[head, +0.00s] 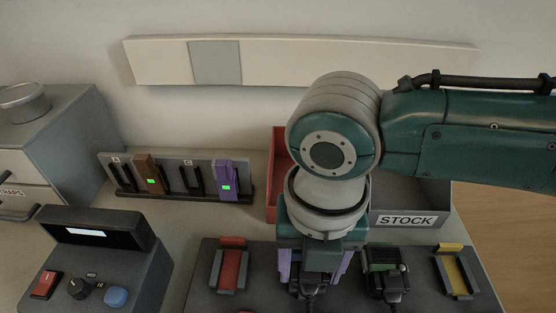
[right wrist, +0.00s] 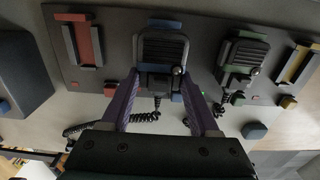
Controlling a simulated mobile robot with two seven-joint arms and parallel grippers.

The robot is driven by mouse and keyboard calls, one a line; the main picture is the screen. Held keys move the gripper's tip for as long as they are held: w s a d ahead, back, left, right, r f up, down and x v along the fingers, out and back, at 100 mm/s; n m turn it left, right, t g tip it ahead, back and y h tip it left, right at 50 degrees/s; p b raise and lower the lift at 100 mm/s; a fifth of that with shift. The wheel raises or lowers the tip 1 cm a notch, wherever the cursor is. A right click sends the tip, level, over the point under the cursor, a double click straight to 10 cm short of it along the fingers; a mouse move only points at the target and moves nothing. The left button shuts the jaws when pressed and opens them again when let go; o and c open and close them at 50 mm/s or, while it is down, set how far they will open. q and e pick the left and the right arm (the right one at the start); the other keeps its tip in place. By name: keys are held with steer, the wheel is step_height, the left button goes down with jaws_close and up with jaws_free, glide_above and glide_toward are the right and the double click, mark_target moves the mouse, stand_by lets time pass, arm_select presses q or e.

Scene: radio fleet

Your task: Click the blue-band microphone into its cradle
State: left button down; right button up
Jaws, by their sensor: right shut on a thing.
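The dark blue-band microphone (right wrist: 162,50) has a ribbed face and a coiled cord, and lies over the blue cradle (right wrist: 165,22), whose end shows above it. Whether it is fully seated I cannot tell. My right gripper (right wrist: 161,82) is shut on it, with one purple finger on each side. In the head view the right gripper (head: 315,268) points down over the panel and hides most of the microphone. My left gripper is not in view.
On the dark panel, the red cradle (head: 230,268) and yellow cradle (head: 455,272) are empty. A green-band microphone (head: 385,280) sits to the right. A charger rack (head: 208,172), a control box (head: 95,262) and a STOCK bin (head: 408,202) stand around.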

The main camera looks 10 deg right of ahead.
steer(key=shift+f+b, duration=0.9)
steer(key=shift+f, duration=0.25)
steer(key=o, duration=1.4)
steer(key=shift+c, duration=0.2)
step_height(320, 180, up, 9)
steer(key=shift+r+p, duration=0.1)
steer(key=shift+p, duration=1)
steer(key=shift+r, duration=0.45)
